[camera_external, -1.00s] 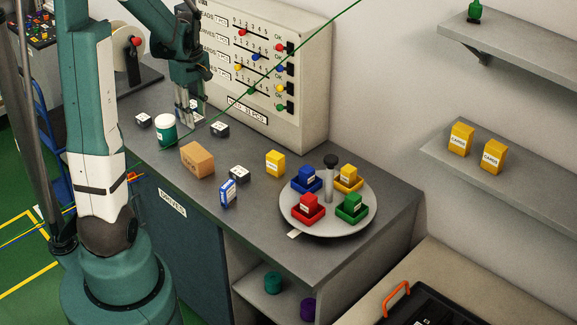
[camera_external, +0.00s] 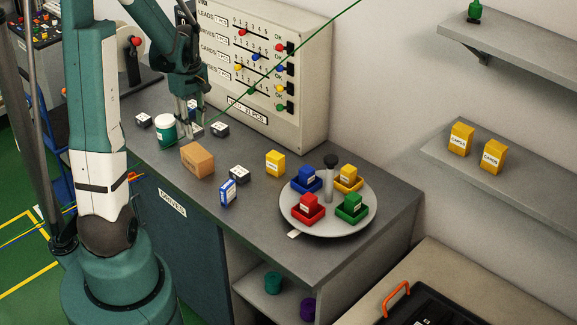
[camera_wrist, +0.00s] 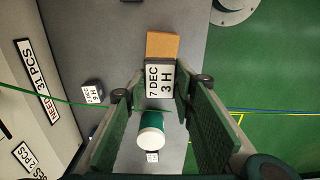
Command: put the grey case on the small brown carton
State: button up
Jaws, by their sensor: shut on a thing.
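The grey case (camera_wrist: 161,82) with a white label reading "7 DEC 3 H" is between the fingertips of my gripper (camera_wrist: 161,90) in the wrist view. My gripper is shut on it. In the external view my gripper (camera_external: 188,131) is over the bench behind the green and white cup, and the case is mostly hidden by the fingers. The small brown carton (camera_external: 197,160) stands on the bench, nearer the camera than my gripper. In the wrist view the carton (camera_wrist: 162,46) shows just beyond the case. I cannot tell the case's exact height above the bench.
A green and white cup (camera_external: 166,130) stands close left of my gripper. Dark cases with white labels (camera_external: 220,129) (camera_external: 239,174) (camera_external: 143,120), a blue-and-white box (camera_external: 228,193) and a yellow box (camera_external: 275,163) stand around. A round tray (camera_external: 329,225) with coloured bins is at right.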

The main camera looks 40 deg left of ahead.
aim_at(194, 128)
jog(key=shift+f, duration=0.9)
jog(key=shift+f, duration=0.1)
jog(key=shift+f, duration=2)
jog(key=shift+f, duration=0.15)
jog(key=o, duration=0.9)
jog(key=shift+r, duration=0.2)
jog(key=shift+r, duration=6)
